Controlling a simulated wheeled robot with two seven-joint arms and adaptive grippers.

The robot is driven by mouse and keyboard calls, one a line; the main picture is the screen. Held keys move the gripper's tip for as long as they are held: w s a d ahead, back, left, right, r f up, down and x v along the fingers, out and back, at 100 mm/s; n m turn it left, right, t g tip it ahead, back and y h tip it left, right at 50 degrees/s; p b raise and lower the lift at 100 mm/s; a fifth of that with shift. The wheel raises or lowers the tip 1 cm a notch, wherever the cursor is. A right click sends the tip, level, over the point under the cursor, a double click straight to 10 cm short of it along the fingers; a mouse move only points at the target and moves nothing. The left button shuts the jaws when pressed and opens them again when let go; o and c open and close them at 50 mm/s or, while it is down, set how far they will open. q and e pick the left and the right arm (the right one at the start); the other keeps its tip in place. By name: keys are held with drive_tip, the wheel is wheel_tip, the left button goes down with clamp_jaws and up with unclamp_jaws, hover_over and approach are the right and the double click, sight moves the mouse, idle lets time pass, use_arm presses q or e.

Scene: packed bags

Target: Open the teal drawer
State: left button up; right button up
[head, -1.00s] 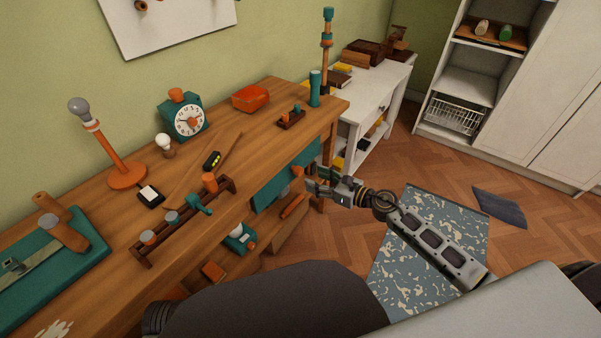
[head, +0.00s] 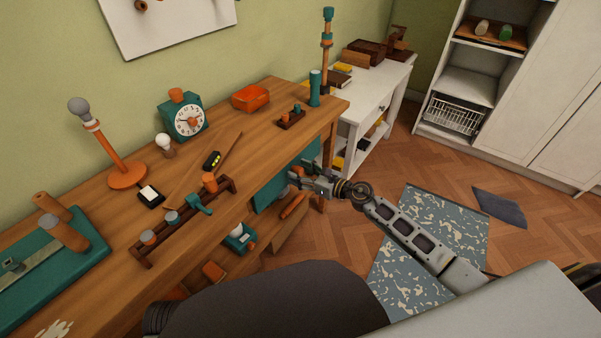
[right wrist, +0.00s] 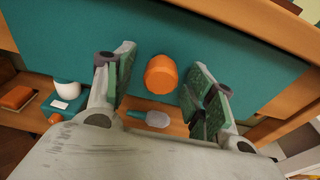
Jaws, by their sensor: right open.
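The teal drawer (head: 270,194) is set in the front of the wooden workbench (head: 255,125) and looks closed. It also shows in the right wrist view (right wrist: 220,50), with a round orange knob (right wrist: 161,75) on its front. My right gripper (head: 300,178) is at the drawer front in the head view. In the right wrist view my right gripper (right wrist: 160,88) is open, with one finger on each side of the knob; I cannot tell whether they touch it. In the head view the gripper mostly hides the knob. My left gripper is not in view.
A lower shelf under the bench holds a teal and white item (head: 240,238) and orange things. A clock (head: 187,118), a lamp (head: 127,175) and a peg rack (head: 185,217) stand on the bench top. A patterned mat (head: 445,225) lies on the floor to the right.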

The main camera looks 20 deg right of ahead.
drive_tip(key=shift+w+a, duration=0.1)
drive_tip(key=shift+w, duration=0.05)
drive_tip(key=c, duration=1.1)
